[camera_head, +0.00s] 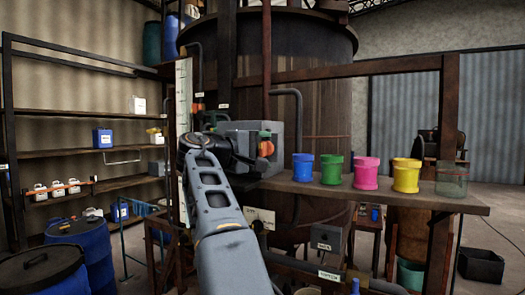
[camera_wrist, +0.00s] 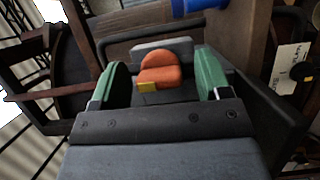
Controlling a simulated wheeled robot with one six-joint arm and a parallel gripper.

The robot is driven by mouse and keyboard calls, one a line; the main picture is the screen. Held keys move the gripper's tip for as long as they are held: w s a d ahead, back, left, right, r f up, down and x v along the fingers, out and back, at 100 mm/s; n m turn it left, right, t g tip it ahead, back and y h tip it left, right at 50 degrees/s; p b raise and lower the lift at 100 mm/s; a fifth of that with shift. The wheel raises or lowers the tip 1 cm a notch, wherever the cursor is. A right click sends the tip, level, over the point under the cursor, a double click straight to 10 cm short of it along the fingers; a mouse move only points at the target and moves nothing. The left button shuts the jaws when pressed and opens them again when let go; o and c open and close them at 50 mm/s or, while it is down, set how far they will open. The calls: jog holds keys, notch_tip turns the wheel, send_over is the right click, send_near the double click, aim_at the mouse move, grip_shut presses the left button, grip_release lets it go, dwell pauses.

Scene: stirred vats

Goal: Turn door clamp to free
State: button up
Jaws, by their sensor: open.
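An orange knob, which looks like the door clamp (camera_wrist: 158,69), shows in the wrist view with a small yellow piece (camera_wrist: 148,86) on its near edge. It sits in front of a grey block. My gripper (camera_wrist: 163,80) is open, with one green-padded finger on each side of the orange knob and a gap to each. I cannot tell how deep the fingers reach around it. In the head view the orange clamp (camera_head: 266,148) is on the right face of a grey box (camera_head: 238,138), beside the shelf. My arm hides part of that box, and my fingertips are hard to make out there.
A large brown vat (camera_head: 330,85) stands behind. Blue drums (camera_head: 85,240) stand at lower left.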

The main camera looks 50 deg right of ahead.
jog(key=w+a+b, duration=0.1)
jog(key=w+a, duration=0.1)
jog(key=a, duration=1.1)
jog(key=shift+a+b, duration=0.35)
jog(key=shift+b, duration=0.05)
jog(key=w+a+f+n+t+y, duration=0.25)
jog(key=w+f+t+y, duration=0.2)
jog(key=f, duration=0.55)
jog(key=w+a+f+n+t+y, duration=0.1)
jog(key=w+f+n+t+y, duration=0.3)
jog(key=f, duration=0.6)
jog(key=s+a+f+m+y, duration=0.1)
jog(key=s+a+f+y, duration=0.2)
jog(key=f, duration=0.5)
jog(key=s+a+f+m+y, duration=0.2)
jog(key=s+a+f+y, duration=0.1)
jog(key=s+a+f, duration=0.3)
jog(key=s+a+f+m+g+y, duration=0.1)
jog(key=s+a+f+y, duration=0.2)
jog(key=s+f, duration=0.5)
notch_tip(320, 180, down, 3)
jog(key=shift+a+r+m, duration=0.2)
jog(key=shift+a+m, duration=0.15)
jog(key=shift+a, duration=0.55)
